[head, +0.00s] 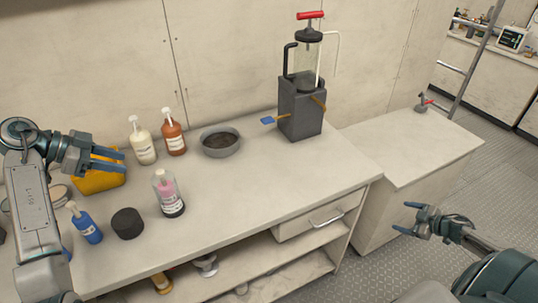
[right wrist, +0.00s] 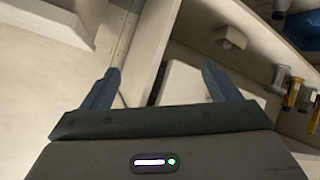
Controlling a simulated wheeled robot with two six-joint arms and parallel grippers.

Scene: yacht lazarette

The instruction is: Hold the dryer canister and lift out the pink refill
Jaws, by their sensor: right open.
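My left gripper (head: 126,165) is open and empty, above the counter to the left of the canister, in front of a yellow container. My right gripper (head: 401,217) is open and empty, far to the right of the canister, beyond the counter's front edge. Its spread fingers also show in the right wrist view (right wrist: 160,82).
White and brown pump bottles (head: 173,133) and a grey bowl (head: 220,143) stand behind the canister. A blue bottle (head: 86,225) and the yellow container (head: 97,184) are to its left. A grey pump unit (head: 300,108) stands at the back right. The counter right of the canister is clear.

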